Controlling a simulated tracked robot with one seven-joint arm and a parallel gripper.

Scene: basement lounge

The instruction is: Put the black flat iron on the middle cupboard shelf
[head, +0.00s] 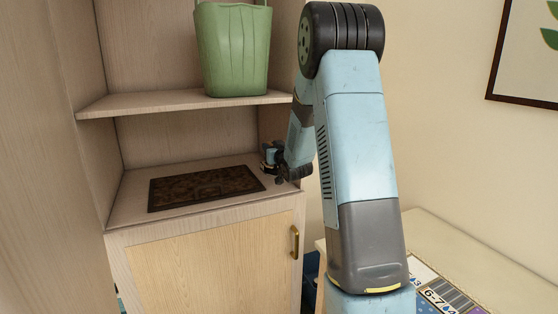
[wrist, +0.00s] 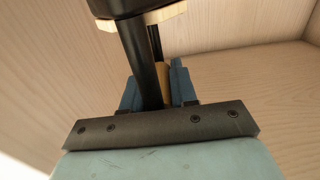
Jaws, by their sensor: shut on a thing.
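My gripper (head: 271,158) is at the right side of the cupboard, just above the shelf level (head: 130,207) that carries a dark brown mat. In the wrist view its blue fingers (wrist: 158,88) are shut on a black, bar-like part of the black flat iron (wrist: 148,62). The iron runs up out of the top of that view, with a pale tan edge near its upper end. In the head view the iron is small and mostly hidden by my gripper and arm. I cannot tell whether it touches the shelf.
The brown mat (head: 205,187) lies flat on the shelf, left of my gripper. An upper shelf (head: 150,104) holds a green bin (head: 233,50) above it. A closed door (head: 215,262) is below. The cupboard's right wall is close to my gripper. A table (head: 455,240) stands at right.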

